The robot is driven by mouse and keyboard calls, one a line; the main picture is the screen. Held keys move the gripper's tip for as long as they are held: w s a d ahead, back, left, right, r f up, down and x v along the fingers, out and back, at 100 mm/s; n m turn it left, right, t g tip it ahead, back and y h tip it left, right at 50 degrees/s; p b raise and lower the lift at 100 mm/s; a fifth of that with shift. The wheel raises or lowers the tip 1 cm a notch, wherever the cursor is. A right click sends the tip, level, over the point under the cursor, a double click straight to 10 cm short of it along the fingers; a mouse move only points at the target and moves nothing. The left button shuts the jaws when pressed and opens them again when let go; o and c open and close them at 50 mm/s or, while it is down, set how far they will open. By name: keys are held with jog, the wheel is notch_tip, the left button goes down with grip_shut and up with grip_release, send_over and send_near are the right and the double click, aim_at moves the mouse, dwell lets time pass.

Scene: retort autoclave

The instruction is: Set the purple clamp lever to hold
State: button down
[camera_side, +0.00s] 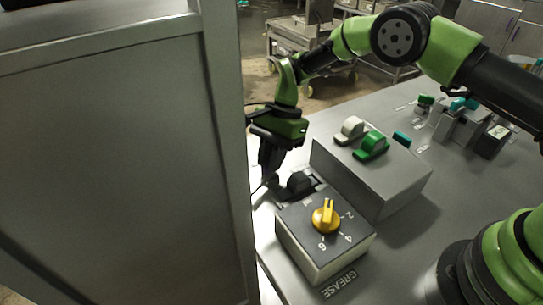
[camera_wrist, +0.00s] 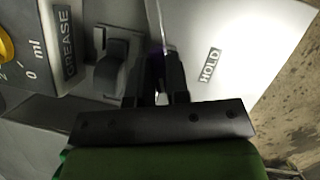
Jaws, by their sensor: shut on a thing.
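My gripper (camera_side: 267,172) points down behind the grease box, close to the right edge of the large grey panel. In the wrist view my gripper (camera_wrist: 161,62) is shut on a thin piece with a dark purple tint, the purple clamp lever (camera_wrist: 157,48). Most of the lever is hidden between the fingers. The HOLD label (camera_wrist: 209,65) is on the pale surface to the right of the fingers. In the side view the lever and its label are hidden.
The grease box (camera_side: 308,262) with a yellow dial (camera_side: 326,216) stands in front of my gripper. A dark block (camera_wrist: 110,62) is close left of the fingers. A grey box (camera_side: 375,185) bears white and green levers. The large grey panel (camera_side: 120,160) fills the left.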

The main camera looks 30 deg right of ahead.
jog(key=n+g+h, duration=0.1)
jog(key=n, duration=0.4)
jog(key=shift+w, duration=0.1)
jog(key=shift+n+g, duration=0.3)
jog(key=shift+n, duration=0.1)
jog(key=c, duration=1.1)
grip_release()
notch_tip(320, 180, up, 10)
